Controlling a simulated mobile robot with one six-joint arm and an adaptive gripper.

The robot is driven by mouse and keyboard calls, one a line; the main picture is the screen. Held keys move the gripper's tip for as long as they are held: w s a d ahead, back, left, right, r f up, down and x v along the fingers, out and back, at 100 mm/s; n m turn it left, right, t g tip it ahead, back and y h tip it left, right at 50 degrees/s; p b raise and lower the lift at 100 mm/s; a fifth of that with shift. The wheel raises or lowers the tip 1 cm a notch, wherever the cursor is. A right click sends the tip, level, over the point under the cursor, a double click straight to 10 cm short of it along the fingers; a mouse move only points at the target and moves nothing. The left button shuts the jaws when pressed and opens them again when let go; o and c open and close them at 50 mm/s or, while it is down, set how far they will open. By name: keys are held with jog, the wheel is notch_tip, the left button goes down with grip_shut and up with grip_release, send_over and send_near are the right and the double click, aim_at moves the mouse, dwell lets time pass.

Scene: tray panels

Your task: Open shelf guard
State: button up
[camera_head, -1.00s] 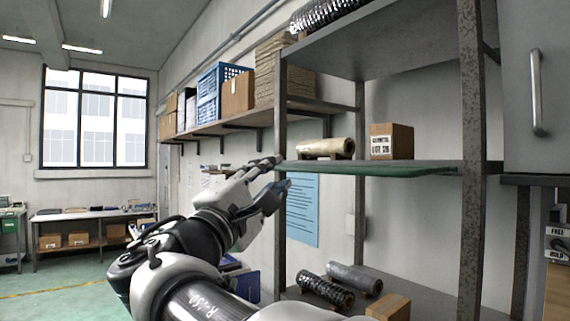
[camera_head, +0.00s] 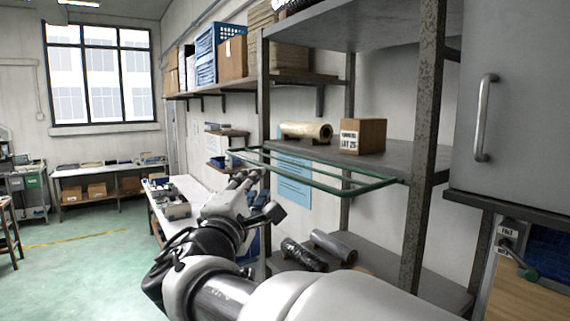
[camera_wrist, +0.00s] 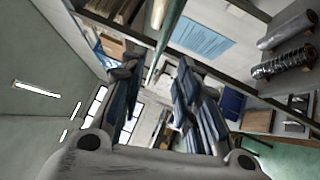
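The shelf guard is a green-edged rectangular frame (camera_head: 330,187) at the front of the middle shelf (camera_head: 392,160). It sticks out from the shelf front, roughly level, with its right end near the front post. My gripper (camera_head: 262,194) is just below the guard's left part in the head view. In the wrist view my gripper (camera_wrist: 160,108) has its two dark blue fingers well apart. A pale green bar (camera_wrist: 166,40), which looks like the guard's, runs past between and beyond the fingertips. I see no clear grip on it, and contact cannot be told.
A rolled film (camera_head: 306,131) and a cardboard box (camera_head: 363,136) sit on the middle shelf. Dark rolls (camera_head: 303,255) lie on the lower shelf. A grey cabinet (camera_head: 500,110) and a rusty post (camera_head: 424,150) stand at the right. Open floor (camera_head: 85,265) lies to the left.

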aim_at(267, 167)
jog(key=p+x, duration=0.1)
jog(key=x, duration=0.9)
jog(key=shift+w+d+r+p, duration=0.1)
jog(key=shift+w+r+p, duration=0.05)
jog(key=shift+w+p, duration=0.25)
jog(key=shift+c, duration=0.5)
grip_shut()
